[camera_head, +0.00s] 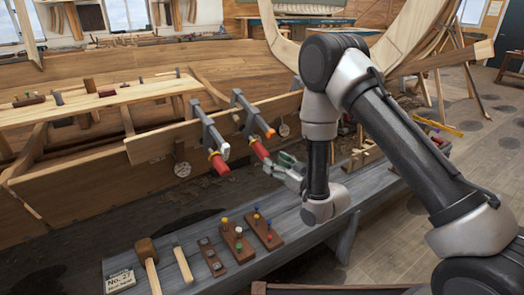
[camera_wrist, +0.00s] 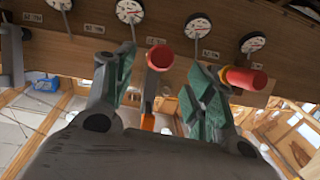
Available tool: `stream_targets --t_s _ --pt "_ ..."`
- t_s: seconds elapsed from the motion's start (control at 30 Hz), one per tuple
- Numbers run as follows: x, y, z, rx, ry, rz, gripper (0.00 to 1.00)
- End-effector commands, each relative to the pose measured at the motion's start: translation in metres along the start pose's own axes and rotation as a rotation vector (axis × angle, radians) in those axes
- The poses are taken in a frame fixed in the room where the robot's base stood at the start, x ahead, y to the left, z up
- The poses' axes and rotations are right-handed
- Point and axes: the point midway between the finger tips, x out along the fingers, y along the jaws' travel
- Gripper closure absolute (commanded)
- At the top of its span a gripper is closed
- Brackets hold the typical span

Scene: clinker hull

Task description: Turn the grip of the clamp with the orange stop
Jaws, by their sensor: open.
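Two grey clamps with red grips sit on the hull plank in the head view. The clamp with the orange stop (camera_head: 252,115) is the right one. Its red grip (camera_head: 259,149) points down toward my gripper (camera_head: 286,168), which is just right of and below it. In the wrist view this red grip (camera_wrist: 160,57) appears between the open green-padded fingers of my gripper (camera_wrist: 161,76), with a gap on each side. The orange stop (camera_wrist: 148,123) shows below it. The other clamp (camera_head: 210,130) has a pale stop; its red grip (camera_wrist: 246,79) shows right of my right finger.
Round dials (camera_wrist: 130,11) hang along the plank. A grey bench (camera_head: 330,213) below holds a mallet (camera_head: 146,251) and brown blocks with coloured pegs (camera_head: 237,243). The air between clamps and bench is free except for my arm.

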Motion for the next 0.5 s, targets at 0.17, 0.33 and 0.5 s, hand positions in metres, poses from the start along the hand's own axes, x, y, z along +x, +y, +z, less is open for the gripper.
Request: stream_targets --t_s 0.17,0.33,0.5 --pt "0.016 -0.002 -0.002 -0.055 -0.002 0.024 0.45" --pt "0.045 -0.001 -0.001 -0.052 -0.002 0.023 0.45" --pt "0.069 0.0 -0.001 -0.051 -0.003 0.022 0.45"
